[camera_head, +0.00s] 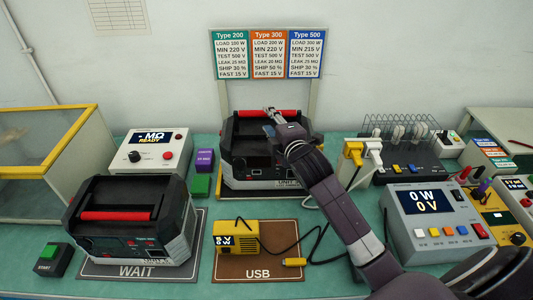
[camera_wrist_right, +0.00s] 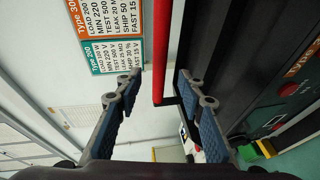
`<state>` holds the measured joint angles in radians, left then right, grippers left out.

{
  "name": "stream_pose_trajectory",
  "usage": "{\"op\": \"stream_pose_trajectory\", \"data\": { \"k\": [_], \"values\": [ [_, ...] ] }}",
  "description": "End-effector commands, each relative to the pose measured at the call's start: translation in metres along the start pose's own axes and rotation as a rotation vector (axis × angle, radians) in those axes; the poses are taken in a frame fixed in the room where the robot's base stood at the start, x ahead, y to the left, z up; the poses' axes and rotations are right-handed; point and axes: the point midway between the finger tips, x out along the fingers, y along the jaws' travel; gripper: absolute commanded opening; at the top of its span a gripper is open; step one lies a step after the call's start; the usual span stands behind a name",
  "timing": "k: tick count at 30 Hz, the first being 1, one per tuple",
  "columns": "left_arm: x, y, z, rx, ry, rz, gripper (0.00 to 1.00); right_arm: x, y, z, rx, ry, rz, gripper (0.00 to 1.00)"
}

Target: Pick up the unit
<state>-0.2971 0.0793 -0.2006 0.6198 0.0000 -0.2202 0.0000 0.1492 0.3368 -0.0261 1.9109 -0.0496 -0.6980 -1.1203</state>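Two black and grey units with red handles stand on the bench. The rear unit (camera_head: 239,150) sits in the middle, under the type signs, with its red handle (camera_head: 287,113) on top. The front unit (camera_head: 148,232) sits on the WAIT mat (camera_head: 103,270) at the left. My right gripper (camera_head: 270,119) is at the rear unit's handle and hides part of its top. In the right wrist view its fingers (camera_wrist_right: 158,84) are open and spread, with the red handle (camera_wrist_right: 158,40) showing in the gap between them; contact cannot be told. My left gripper is not in view.
A yellow USB tester (camera_head: 236,236) with a cable lies on the brown USB mat (camera_head: 258,272). A white meter (camera_head: 433,222) stands right of my right arm. A READY meter (camera_head: 158,150) and green START button (camera_head: 49,256) are at the left. Type signs (camera_head: 268,54) stand behind.

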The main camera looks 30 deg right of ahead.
Motion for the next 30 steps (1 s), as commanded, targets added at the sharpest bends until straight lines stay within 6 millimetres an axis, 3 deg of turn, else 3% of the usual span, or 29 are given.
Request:
{"op": "stream_pose_trajectory", "data": {
  "k": [3, 6, 17, 25, 30],
  "values": [
    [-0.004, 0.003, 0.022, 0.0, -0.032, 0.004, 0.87, 0.007, 0.002, 0.0, 0.002, 0.001, 0.0, 0.36],
    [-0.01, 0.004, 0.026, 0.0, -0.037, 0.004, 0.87, 0.016, 0.003, 0.001, 0.002, 0.0, -0.001, 0.36],
    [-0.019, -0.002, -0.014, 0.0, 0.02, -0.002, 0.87, 0.052, 0.002, 0.002, 0.001, 0.0, -0.001, 0.36],
    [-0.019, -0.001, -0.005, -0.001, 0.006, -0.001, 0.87, 0.054, 0.002, 0.002, 0.001, 0.0, 0.0, 0.36],
    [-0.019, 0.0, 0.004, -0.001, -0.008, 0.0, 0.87, 0.054, 0.002, 0.002, 0.001, 0.0, 0.0, 0.19]
  ]
}}
